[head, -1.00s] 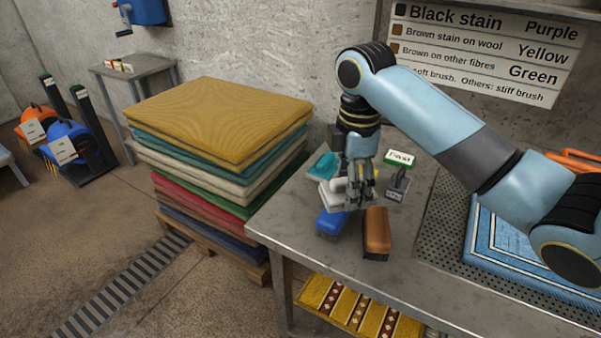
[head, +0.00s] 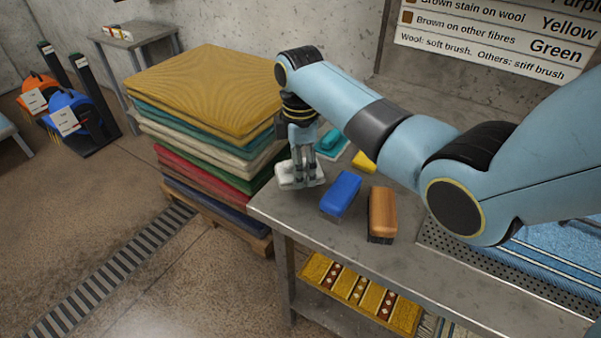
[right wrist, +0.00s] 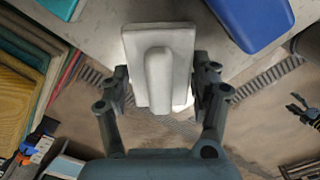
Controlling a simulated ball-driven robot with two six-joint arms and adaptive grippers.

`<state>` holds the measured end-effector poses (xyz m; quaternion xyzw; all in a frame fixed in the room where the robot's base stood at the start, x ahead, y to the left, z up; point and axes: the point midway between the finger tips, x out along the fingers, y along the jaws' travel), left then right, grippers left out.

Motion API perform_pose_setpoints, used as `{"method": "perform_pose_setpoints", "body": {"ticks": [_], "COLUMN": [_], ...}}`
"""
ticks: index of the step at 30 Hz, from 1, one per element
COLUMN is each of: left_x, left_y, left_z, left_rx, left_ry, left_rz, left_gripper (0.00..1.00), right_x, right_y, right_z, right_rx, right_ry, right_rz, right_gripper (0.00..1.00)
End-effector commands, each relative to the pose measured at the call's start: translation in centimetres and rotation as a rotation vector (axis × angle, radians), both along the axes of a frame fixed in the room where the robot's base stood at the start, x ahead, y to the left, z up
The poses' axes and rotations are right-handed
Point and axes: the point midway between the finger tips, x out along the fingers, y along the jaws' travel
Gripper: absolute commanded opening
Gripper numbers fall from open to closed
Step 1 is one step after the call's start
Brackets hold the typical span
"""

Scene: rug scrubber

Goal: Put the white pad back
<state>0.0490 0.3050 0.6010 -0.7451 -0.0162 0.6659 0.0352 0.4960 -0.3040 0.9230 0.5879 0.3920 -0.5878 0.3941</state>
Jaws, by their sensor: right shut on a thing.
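The white pad (head: 288,177) is at the left end of the metal table (head: 330,230), near the table's edge and beside the stack of rugs. My right gripper (head: 305,178) is shut on the white pad from above. In the right wrist view the white pad (right wrist: 158,65) shows with its raised handle between the two fingers (right wrist: 160,92). Whether the pad touches the table or hangs just above it is hard to tell. My left gripper is not in view.
A blue brush (head: 341,194), a brown brush (head: 382,212), a teal pad (head: 331,140) and a yellow block (head: 364,162) are on the table. Folded rugs (head: 215,90) are stacked at the left. A blue rug (head: 560,260) lies on the perforated area at right.

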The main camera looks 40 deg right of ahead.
Motion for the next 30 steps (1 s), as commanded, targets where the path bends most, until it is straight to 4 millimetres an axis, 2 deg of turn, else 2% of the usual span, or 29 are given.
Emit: {"method": "perform_pose_setpoints", "body": {"ticks": [3,5,16,17,21,22,30], "left_x": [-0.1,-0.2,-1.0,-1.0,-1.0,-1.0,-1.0], "left_y": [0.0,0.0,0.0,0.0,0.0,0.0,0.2], "left_z": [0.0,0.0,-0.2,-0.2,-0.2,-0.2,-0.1], "left_rx": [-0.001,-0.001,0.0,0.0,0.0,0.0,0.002], "left_ry": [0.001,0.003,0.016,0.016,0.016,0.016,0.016], "left_rz": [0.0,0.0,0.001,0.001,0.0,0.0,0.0], "left_gripper": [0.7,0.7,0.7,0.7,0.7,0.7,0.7], "right_x": [-0.1,-0.1,-0.1,-0.1,-0.1,-0.1,-0.1], "right_y": [0.0,0.0,0.0,0.0,0.0,0.0,0.0], "right_z": [-1.9,-2.4,-2.9,-2.9,-2.8,-2.8,-2.8], "right_rx": [0.0,0.001,0.0,0.0,0.0,0.0,0.0], "right_ry": [0.003,0.002,0.0,0.001,0.0,0.0,0.0], "right_rz": [0.0,0.0,0.0,0.0,0.0,0.0,0.0], "right_gripper": [0.35,0.35,0.35,0.65,0.83,0.87,0.87]}}
